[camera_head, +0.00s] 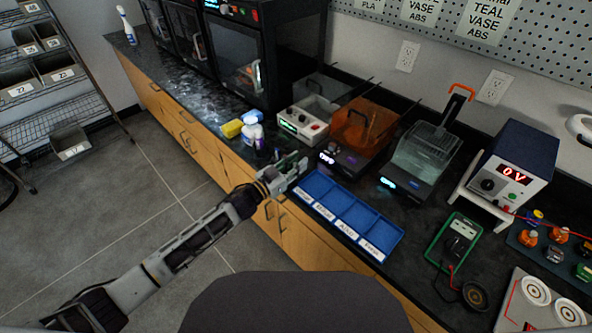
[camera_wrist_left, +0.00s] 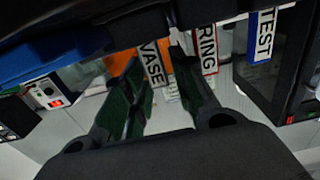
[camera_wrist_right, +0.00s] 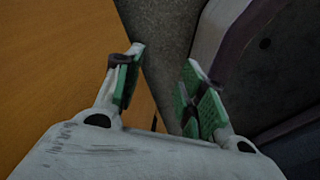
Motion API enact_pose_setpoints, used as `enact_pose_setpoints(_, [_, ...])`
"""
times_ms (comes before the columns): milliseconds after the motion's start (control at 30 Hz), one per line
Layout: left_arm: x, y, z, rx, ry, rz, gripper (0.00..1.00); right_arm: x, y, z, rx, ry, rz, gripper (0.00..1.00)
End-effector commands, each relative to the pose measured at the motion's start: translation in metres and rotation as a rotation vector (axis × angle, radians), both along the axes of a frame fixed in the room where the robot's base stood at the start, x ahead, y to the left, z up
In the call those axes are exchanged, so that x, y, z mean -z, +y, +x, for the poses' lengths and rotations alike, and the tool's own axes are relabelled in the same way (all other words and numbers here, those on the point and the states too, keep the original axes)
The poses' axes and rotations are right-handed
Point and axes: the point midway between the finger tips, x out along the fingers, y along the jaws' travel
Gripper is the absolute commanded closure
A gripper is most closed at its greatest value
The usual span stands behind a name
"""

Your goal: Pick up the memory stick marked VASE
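The stick marked VASE (camera_wrist_left: 153,63) shows in the left wrist view as a white label with black letters and a dark edge. My left gripper (camera_wrist_left: 156,66) is open, and the VASE label shows between its green-padded fingertips, nearer the left one. I cannot tell if a finger touches it. In the head view my left gripper (camera_head: 287,172) is at the counter's front edge, by the left end of the blue tray (camera_head: 352,236), and hides the sticks. My right gripper (camera_wrist_right: 163,80) is open and empty in its wrist view.
A red-edged stick ending in "RING" (camera_wrist_left: 206,50) and a blue-edged TEST stick (camera_wrist_left: 264,36) stand right of VASE. Bottles (camera_head: 252,131) and an orange-covered machine (camera_head: 364,126) stand behind the left gripper. A wooden panel (camera_wrist_right: 50,70) is beside the right gripper.

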Motion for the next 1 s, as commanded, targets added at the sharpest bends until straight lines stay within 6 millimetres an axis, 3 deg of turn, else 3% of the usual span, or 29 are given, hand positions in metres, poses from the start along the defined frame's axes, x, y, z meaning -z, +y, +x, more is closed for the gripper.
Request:
enact_pose_setpoints(267, [0.000,0.000,0.000,0.000,0.000,0.000,0.73,-0.001,0.009,0.013,0.003,-0.015,0.010,0.60])
enact_pose_setpoints(467, [0.000,0.000,0.000,0.000,0.000,0.000,0.95,-0.002,0.004,0.018,0.001,-0.020,0.005,0.60])
enact_pose_setpoints(700, [0.000,0.000,0.000,0.000,0.000,0.000,0.95,-0.002,-0.006,0.014,-0.002,-0.015,-0.006,0.60])
enact_pose_setpoints(1000, [-0.009,0.001,0.000,0.001,-0.003,0.000,0.95,-0.001,-0.009,-0.005,-0.002,0.007,-0.010,0.60])
